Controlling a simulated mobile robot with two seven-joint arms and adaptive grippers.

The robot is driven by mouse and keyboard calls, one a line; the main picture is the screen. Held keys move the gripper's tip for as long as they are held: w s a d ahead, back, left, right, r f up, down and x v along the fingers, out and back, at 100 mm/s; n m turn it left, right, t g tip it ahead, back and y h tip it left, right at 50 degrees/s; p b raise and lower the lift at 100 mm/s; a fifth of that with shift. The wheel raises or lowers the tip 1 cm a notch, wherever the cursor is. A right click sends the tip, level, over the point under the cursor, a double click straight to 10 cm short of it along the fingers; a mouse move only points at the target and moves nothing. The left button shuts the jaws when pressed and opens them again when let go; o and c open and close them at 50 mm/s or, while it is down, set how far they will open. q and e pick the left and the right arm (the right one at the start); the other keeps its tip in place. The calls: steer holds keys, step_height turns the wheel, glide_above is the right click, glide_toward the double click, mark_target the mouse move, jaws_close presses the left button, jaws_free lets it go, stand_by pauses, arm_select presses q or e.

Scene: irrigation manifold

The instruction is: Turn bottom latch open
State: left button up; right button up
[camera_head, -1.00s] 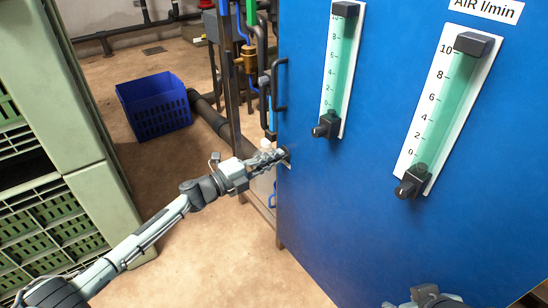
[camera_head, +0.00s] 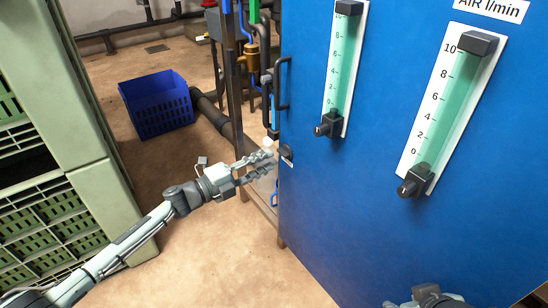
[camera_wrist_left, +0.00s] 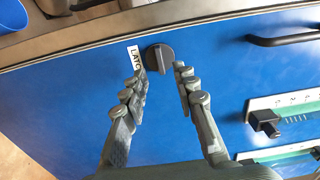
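The latch is a small dark knob (camera_head: 287,152) near the left edge of the blue panel (camera_head: 350,210). In the left wrist view the latch (camera_wrist_left: 157,58) sits beside a white label (camera_wrist_left: 136,60) whose visible letters read "LATC". My left gripper (camera_head: 268,164) is open and empty, a short way left of the latch in the head view. In the wrist view its two fingers (camera_wrist_left: 163,80) are spread, with the latch just ahead of the gap between them. Only a piece of my right arm (camera_head: 430,297) shows at the bottom edge; its fingers cannot be made out.
A dark handle (camera_head: 281,84) stands out from the panel above the latch. Two green flow gauges (camera_head: 343,65) (camera_head: 450,100) are to the right. Pipes and a post (camera_head: 232,90) stand behind. Green crates (camera_head: 100,200) are at left, a blue crate (camera_head: 157,105) on the floor.

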arm_select(q)
steer(key=v, duration=0.7)
steer(key=shift+s+a, duration=0.2)
steer(key=shift+a, duration=0.1)
arm_select(e)
steer(key=shift+s, duration=0.1)
